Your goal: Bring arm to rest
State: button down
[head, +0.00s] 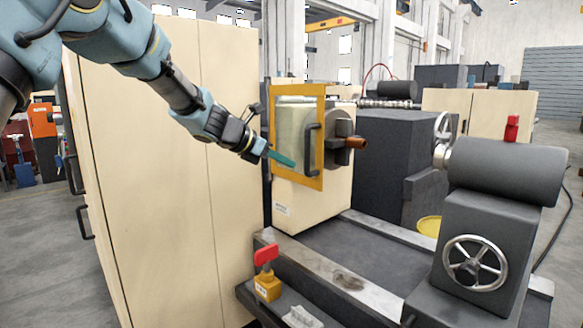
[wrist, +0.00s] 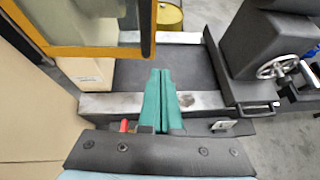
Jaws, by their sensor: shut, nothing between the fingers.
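My arm reaches in from the upper left of the head view. My gripper (head: 283,159) hangs in the air in front of the yellow-framed clear guard (head: 322,140), its teal fingers close to the pane; I cannot tell whether they touch it. In the wrist view my gripper (wrist: 160,78) has its two teal fingers together with nothing between them. They point out over the machine bed (wrist: 190,68).
A tall cream cabinet (head: 165,170) stands left of the guard. A dark chuck (head: 343,138) sits right of it. A grey tailstock (head: 478,240) with handwheels is at the right. A red-handled valve (head: 266,270) stands in front. Grey floor is open at lower left.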

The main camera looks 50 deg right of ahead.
jog(key=s+b+v, duration=0.1)
jog(key=b+v, duration=0.1)
jog(key=v, duration=0.6)
jog(key=w+a+f+m+t+y, duration=0.1)
jog(key=w+a+f+m+y, duration=0.1)
jog(key=a+f, duration=0.45)
jog(key=w+a+f+m+t+y, duration=0.1)
jog(key=w+a+f+m+y, duration=0.15)
jog(key=a, duration=0.75)
jog(key=w+a+f+m+t+y, duration=0.1)
jog(key=w+a+f+m, duration=0.15)
jog(key=a+f, duration=0.4)
jog(key=s+a+f+m+y, duration=0.2)
jog(key=a+m, duration=0.1)
jog(key=a, duration=0.7)
jog(key=s+a+f+m+y, duration=0.2)
jog(key=a+m, duration=0.1)
jog(key=a, duration=0.7)
jog(key=s+a+f+m+y, duration=0.2)
jog(key=s+a+f+m, duration=0.1)
jog(key=a, duration=0.7)
jog(key=shift+a+m+t, duration=0.3)
jog(key=shift+m, duration=0.3)
jog(key=shift+s+f, duration=0.1)
